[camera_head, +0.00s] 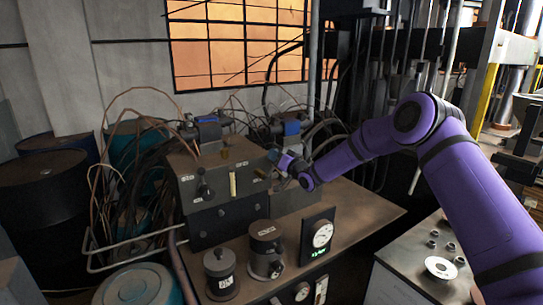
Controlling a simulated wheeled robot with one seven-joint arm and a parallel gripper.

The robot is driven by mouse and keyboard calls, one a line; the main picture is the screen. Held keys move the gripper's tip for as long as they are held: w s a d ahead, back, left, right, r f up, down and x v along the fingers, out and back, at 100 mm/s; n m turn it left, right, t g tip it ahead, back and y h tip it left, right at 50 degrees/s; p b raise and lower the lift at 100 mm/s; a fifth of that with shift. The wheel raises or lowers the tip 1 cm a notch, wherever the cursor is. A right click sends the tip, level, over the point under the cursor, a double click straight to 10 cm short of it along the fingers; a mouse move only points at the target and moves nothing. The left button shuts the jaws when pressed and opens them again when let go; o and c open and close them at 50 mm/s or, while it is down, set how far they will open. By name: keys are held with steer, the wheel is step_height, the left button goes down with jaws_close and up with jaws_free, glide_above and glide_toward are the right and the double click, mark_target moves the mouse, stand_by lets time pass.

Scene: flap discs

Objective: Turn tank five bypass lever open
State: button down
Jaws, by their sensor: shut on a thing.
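A dark metal control box (222,213) with small white labels stands on the bench. A black lever or knob (203,188) sits on its left front, and a pale upright strip (233,184) is at its middle. My gripper (272,158) reaches in from the right to the box's upper right corner. It is shut on a small lever there, mostly hidden by the fingers and wrist. A brassy piece (261,173) shows just below the fingers. The labels are too small to read, so I cannot tell which lever is tank five's bypass.
Two dark lidded canisters (266,245) and a dial gauge panel (319,238) with a green readout stand in front of the box. Tangled cables and thin pipes crowd the left and back. The bench top (365,212) is bare at right; a side table (415,275) holds small round parts.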

steer(key=w+d+f+m+t+h, duration=0.2)
steer(key=f+m, duration=0.5)
steer(key=m, duration=0.5)
steer(key=shift+d+t, duration=0.3)
steer(key=shift+d, duration=0.2)
steer(key=shift+f, duration=0.15)
steer(key=c, duration=0.8)
jaws_free()
